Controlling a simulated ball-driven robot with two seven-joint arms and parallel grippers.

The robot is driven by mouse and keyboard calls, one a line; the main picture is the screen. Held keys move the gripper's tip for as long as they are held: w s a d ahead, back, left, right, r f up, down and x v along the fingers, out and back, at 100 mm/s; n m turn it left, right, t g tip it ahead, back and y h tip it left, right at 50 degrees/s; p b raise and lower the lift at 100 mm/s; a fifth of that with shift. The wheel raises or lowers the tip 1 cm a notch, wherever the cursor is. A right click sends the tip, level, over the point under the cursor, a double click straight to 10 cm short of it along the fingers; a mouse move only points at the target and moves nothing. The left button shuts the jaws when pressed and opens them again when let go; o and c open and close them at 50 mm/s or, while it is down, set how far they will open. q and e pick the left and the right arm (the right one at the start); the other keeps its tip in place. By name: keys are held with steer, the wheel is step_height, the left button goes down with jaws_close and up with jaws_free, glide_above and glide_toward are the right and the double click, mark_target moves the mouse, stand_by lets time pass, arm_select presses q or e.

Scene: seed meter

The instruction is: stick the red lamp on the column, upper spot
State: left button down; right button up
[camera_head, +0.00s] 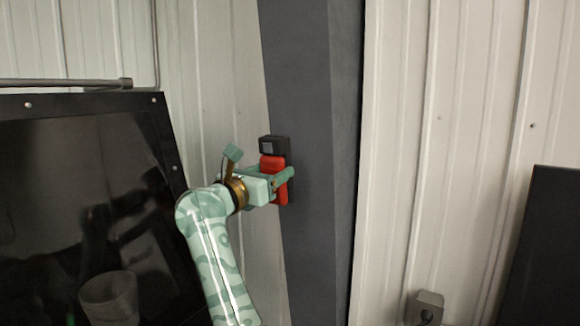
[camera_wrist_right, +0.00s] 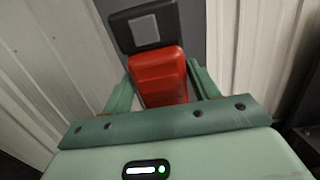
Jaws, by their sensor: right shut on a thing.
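The dark grey column (camera_head: 318,110) runs from top to bottom through the middle of the head view. The red lamp (camera_head: 281,193) is at the column's face, and it also shows in the right wrist view (camera_wrist_right: 158,72). My right gripper (camera_head: 285,178) is shut on the lamp, with one finger on each side of it. A black block with a grey square (camera_head: 274,145) is just above the lamp at the column. I cannot tell whether the lamp's back touches the column. My left gripper is out of view.
A large black panel (camera_head: 70,180) with a rail (camera_head: 70,83) above it stands at the left. White corrugated wall (camera_head: 450,130) lies on both sides of the column. A small grey box (camera_head: 428,303) and another dark panel (camera_head: 545,250) are at the lower right.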

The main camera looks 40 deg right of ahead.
steer(key=shift+d+r, duration=0.1)
steer(key=shift+r, duration=0.35)
steer(key=shift+w+d+r+p, duration=0.1)
steer(key=shift+d+p, duration=0.2)
steer(key=x, duration=0.4)
steer(key=shift+w+d+p, duration=0.1)
steer(key=shift+d+p, duration=0.3)
steer(key=shift+w+d, duration=0.15)
steer(key=shift+d, duration=0.3)
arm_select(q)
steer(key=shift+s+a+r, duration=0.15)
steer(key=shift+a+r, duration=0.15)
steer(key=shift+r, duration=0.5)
arm_select(e)
steer(key=shift+w+d, duration=0.15)
steer(key=shift+d, duration=0.35)
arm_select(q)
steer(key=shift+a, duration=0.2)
arm_select(e)
steer(key=shift+a, duration=0.1)
steer(key=shift+d, duration=0.3)
